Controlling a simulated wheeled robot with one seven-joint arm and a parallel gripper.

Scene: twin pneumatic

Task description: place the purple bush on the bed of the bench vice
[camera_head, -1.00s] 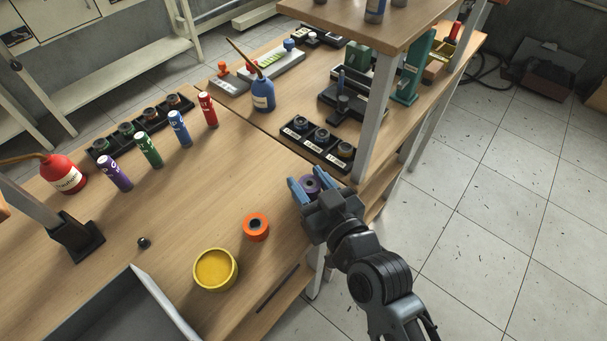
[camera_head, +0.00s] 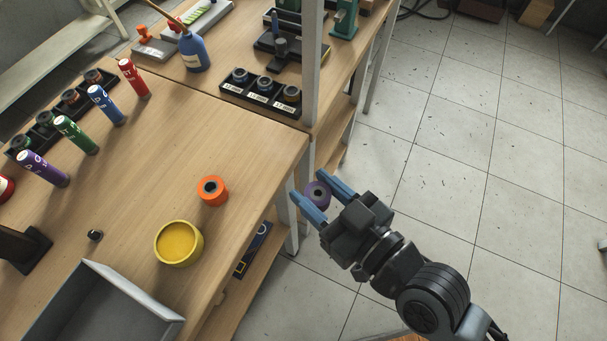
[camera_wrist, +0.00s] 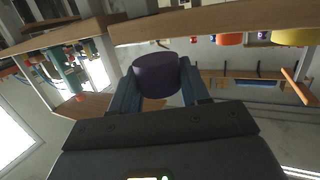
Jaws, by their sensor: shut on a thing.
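The purple bush (camera_head: 318,195) is a short cylinder with a dark hole in its top. My gripper (camera_head: 308,183) is shut on it, with one blue finger on each side. It is held clear of the workbench, to the right of its edge, with floor tiles behind it. In the wrist view the bush (camera_wrist: 156,75) fills the gap between the fingers (camera_wrist: 158,88).
An orange bush (camera_head: 212,191) and a yellow bowl (camera_head: 179,243) stand near the bench edge. A black tray of labelled pots (camera_head: 262,92), a grey shelf post (camera_head: 312,60) and a blue oil can (camera_head: 193,52) are farther back. Open floor lies right.

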